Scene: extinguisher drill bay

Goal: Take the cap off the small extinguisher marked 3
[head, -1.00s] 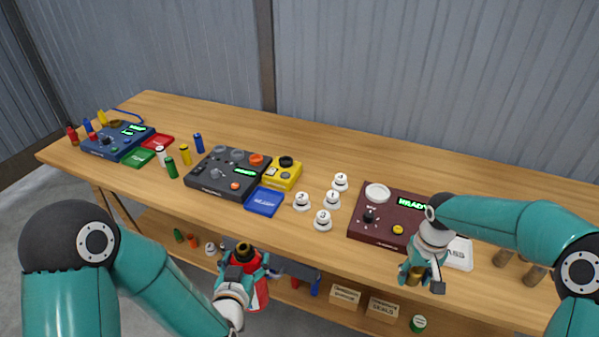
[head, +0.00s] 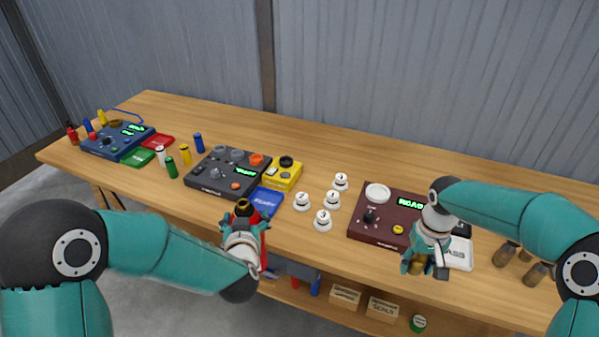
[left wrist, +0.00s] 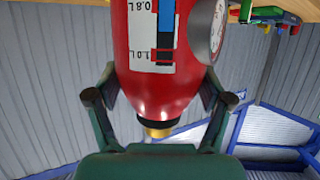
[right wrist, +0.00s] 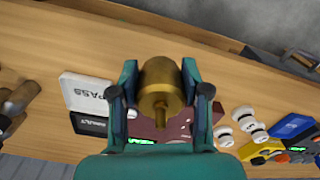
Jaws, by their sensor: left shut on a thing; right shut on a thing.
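My left gripper (head: 245,238) is shut around a red extinguisher (left wrist: 160,90) with a level scale and a round gauge. Its neck end, a black collar with a brass tip (left wrist: 157,133), also shows in the head view (head: 243,208). The extinguisher is upright at the front edge of the bench. I cannot read a number on it. My right gripper (head: 426,262) is shut on a brass cylinder (right wrist: 160,85) with a thin stem, held over the front right of the bench. White knobbed pieces with numbers stand mid-bench; one (head: 323,220) appears marked 3.
A dark red device (head: 368,232) with a lit display sits left of my right gripper, beside a white PASS plate (head: 460,256). More brass cylinders (head: 537,273) are at right. A dark grey console (head: 215,180) and blue tray (head: 268,200) lie behind the extinguisher. The rear bench is clear.

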